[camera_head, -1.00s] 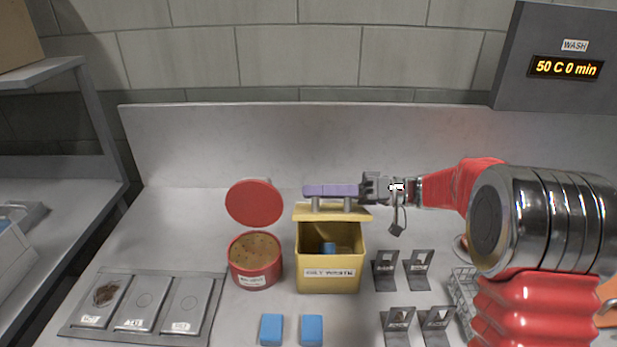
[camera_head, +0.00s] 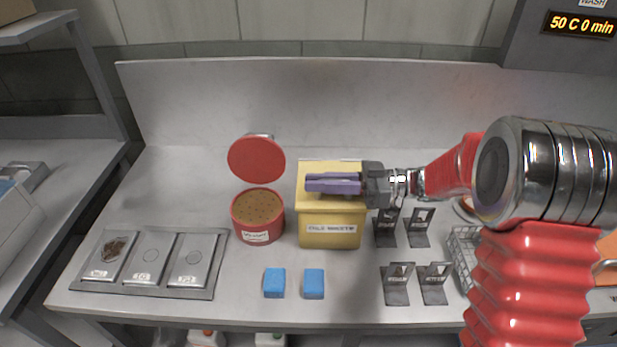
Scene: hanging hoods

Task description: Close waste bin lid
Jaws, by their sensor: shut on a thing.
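The yellow waste bin (camera_head: 328,238) stands on the steel counter, with a label on its front. Its yellow lid (camera_head: 322,204) lies down over the bin's opening, and the inside is hidden.
A red tub (camera_head: 257,218) with its red lid (camera_head: 256,160) raised stands left of the bin. Two blue blocks (camera_head: 274,282) lie in front. Grey brackets (camera_head: 397,283) stand to the right, beside a wire basket (camera_head: 463,249). A tray of containers (camera_head: 146,260) sits at left.

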